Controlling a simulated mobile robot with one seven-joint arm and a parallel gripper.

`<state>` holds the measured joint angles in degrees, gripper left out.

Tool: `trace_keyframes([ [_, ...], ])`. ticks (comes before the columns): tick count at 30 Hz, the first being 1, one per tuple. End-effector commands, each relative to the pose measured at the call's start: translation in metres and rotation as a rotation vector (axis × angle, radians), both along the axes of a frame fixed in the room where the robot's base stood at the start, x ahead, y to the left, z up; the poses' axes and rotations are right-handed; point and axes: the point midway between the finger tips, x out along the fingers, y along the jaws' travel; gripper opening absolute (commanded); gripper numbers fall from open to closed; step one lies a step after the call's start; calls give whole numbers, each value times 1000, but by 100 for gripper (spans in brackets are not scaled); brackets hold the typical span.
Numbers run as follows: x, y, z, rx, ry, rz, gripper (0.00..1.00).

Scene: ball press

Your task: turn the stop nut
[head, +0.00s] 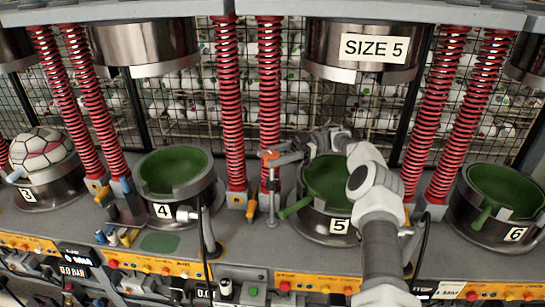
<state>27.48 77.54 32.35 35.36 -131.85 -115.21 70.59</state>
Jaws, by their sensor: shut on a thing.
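The stop nut (269,155) appears to be the small orange piece at the top of a thin upright grey post (273,205), left of press station 5. My arm reaches in from the lower right, over the green mould half (328,180) of station 5. My gripper (283,157) is at the orange piece, coming from its right, and is shut on it. The fingertips are small and partly merge with the nut, so the exact grip is hard to see. The wrist hides part of the mould's back rim.
A steel upper mould labelled SIZE 5 (361,50) hangs above my arm. Red spring columns (229,105) stand close left of my gripper, with more (435,110) to the right. Station 4 (172,178) is empty; a ball (41,150) sits at station 3. Control panels line the front.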

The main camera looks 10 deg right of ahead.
Motion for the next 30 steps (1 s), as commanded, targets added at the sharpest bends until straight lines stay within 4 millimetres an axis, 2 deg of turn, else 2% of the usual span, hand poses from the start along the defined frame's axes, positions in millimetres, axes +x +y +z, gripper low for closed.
trace_keyframes([
  [4,0,1,3,6,-3,1,0],
  [5,0,1,3,5,-4,1,57],
  [9,0,1,2,4,-3,1,82],
  [20,0,0,6,2,-3,-1,84],
  [23,0,1,18,2,-6,0,84],
  [26,0,1,39,4,-8,0,84],
  [30,-12,-22,58,4,-4,-4,84],
])
